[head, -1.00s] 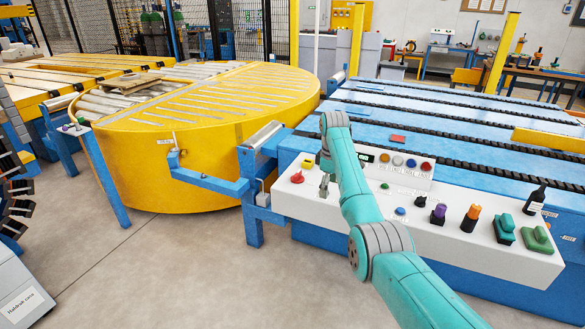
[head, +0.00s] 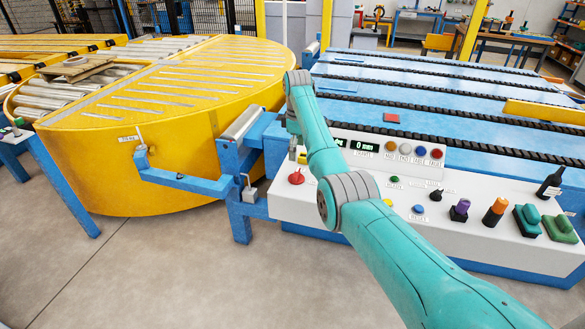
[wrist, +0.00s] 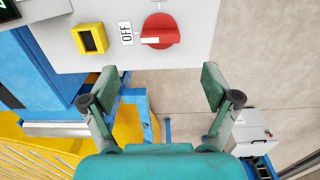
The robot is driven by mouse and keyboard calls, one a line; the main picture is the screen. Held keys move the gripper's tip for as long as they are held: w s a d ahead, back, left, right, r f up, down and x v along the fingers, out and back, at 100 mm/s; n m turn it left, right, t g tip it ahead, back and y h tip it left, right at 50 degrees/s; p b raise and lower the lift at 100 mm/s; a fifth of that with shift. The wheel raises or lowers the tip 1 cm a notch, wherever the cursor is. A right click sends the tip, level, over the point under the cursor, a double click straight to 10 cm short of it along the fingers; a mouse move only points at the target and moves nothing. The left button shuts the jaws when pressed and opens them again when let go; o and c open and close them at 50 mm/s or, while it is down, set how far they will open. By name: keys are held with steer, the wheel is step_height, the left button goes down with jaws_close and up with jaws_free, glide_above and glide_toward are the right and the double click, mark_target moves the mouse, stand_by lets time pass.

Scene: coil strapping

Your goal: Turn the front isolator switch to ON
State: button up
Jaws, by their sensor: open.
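The isolator switch is a red round knob with a raised bar. It sits on the white control panel's left end in the head view (head: 296,177) and top centre in the wrist view (wrist: 163,22). Its bar lies crosswise in the wrist view, with its white mark towards a label (wrist: 126,33) reading OFF. My gripper (wrist: 158,82) is open and empty, its two green-padded fingers apart. In the wrist view the knob appears beyond the gap between the fingertips, not touched. In the head view my arm mostly hides the gripper.
A yellow-framed block (wrist: 90,39) sits beside the OFF label. The white panel (head: 345,203) also carries several buttons and knobs, with a display (head: 364,146) behind. A blue barred handle (head: 185,182) and yellow turntable (head: 170,175) stand left. Floor in front is clear.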

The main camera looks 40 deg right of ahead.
mark_target(296, 172)
step_height(296, 172, down, 9)
steer(key=shift+f, duration=0.2)
stand_by(0.3)
steer(key=c, duration=1.1)
